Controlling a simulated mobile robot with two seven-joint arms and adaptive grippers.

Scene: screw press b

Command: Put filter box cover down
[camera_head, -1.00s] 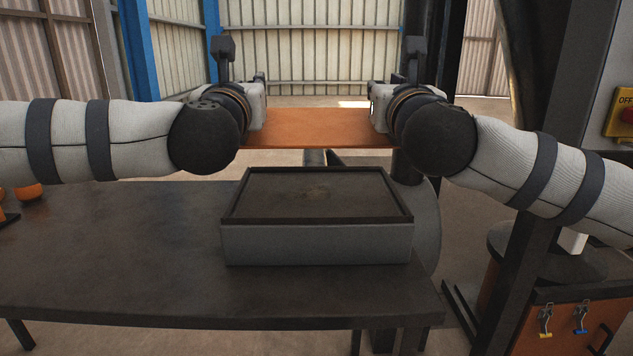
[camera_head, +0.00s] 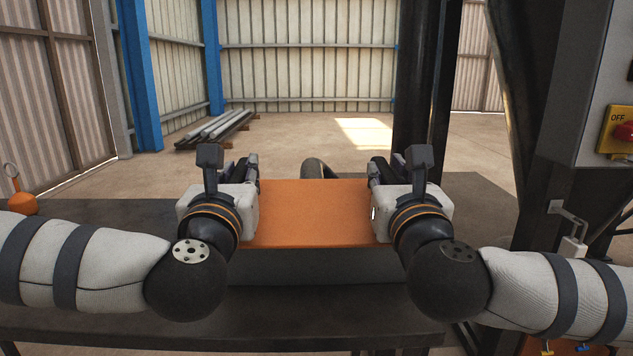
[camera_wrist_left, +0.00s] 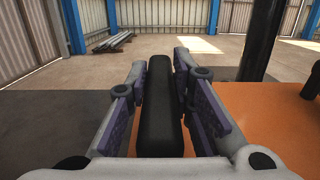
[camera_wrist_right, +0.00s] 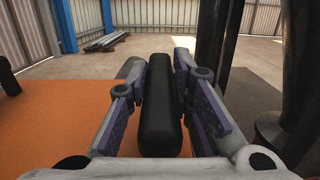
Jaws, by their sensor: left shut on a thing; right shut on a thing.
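The filter box cover (camera_head: 310,212) is a flat orange plate, held roughly level between my two grippers. It hides the top of the grey filter box (camera_head: 310,268), whose front wall shows below it. I cannot tell whether the cover touches the box. My left gripper (camera_head: 245,170) is shut on the cover's left black handle (camera_wrist_left: 160,115). My right gripper (camera_head: 380,172) is shut on the right black handle (camera_wrist_right: 160,115). In the right wrist view the left handle (camera_wrist_right: 8,78) also shows across the orange plate.
The dark table (camera_head: 100,212) bears the box and has bare room at its left. An orange weight with a ring (camera_head: 22,202) stands at the far left. A dark column (camera_head: 420,90) rises behind at right. A control box with a red button (camera_head: 625,130) is at the right edge.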

